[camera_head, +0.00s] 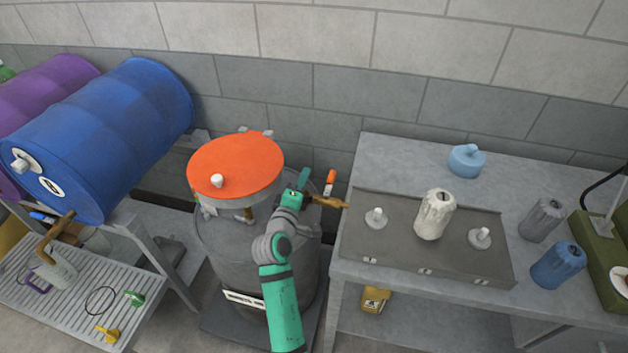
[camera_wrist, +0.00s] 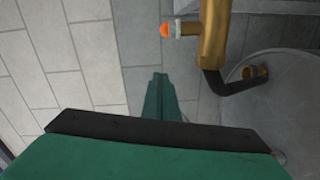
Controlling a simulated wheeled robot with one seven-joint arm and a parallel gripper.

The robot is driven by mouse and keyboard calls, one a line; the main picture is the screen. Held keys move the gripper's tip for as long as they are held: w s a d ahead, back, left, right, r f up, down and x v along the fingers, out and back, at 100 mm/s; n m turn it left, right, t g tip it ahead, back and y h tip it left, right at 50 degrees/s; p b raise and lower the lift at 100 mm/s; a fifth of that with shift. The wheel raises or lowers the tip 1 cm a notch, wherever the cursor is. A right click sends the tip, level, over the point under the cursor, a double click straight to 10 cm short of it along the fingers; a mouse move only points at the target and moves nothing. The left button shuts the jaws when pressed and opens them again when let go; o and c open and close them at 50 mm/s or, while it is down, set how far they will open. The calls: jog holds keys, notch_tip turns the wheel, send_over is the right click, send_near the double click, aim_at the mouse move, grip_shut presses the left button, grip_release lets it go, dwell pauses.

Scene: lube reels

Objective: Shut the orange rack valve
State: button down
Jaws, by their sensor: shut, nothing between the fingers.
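A small orange handle (camera_head: 331,177) stands beside the brass spout (camera_head: 332,202), to the right of the grey drum. In the wrist view an orange tip (camera_wrist: 166,30) with a pale collar sticks out from a thick brass pipe (camera_wrist: 214,35). It looks like the same valve; I cannot tell its turn position. My gripper (camera_head: 303,174) is shut and empty, just left of the orange handle and apart from it. Its closed green fingers (camera_wrist: 158,78) show below the orange tip in the wrist view. My gripper and wrist partly cover the spout's left end.
A grey drum (camera_head: 218,235) with a raised orange disc (camera_head: 236,160) stands behind my arm. A metal table (camera_head: 385,150) with bottles is close on the right. A blue barrel (camera_head: 125,125) lies on a rack at left. The block wall (camera_head: 365,95) is behind.

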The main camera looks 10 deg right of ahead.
jog(key=w+a+f+v, duration=0.1)
jog(key=a+v, duration=0.1)
jog(key=v, duration=0.8)
jog(key=s+a+f+m+y, duration=0.1)
jog(key=s+f+y, duration=0.2)
jog(key=s+f, duration=0.65)
jog(key=s+a+f+m+y, duration=0.25)
jog(key=s+f, duration=0.45)
jog(key=s, duration=0.6)
jog(key=s+d+r+m, duration=0.1)
jog(key=s+r+m, duration=0.2)
jog(key=s, duration=0.8)
jog(key=s+d+r+m+y, duration=0.1)
jog(key=s+r+m, duration=0.2)
jog(key=s, duration=0.9)
jog(key=shift+m, duration=0.75)
jog(key=shift+s+a+r+y, duration=0.1)
jog(key=shift+s+r+y, duration=0.05)
jog(key=shift+y, duration=0.1)
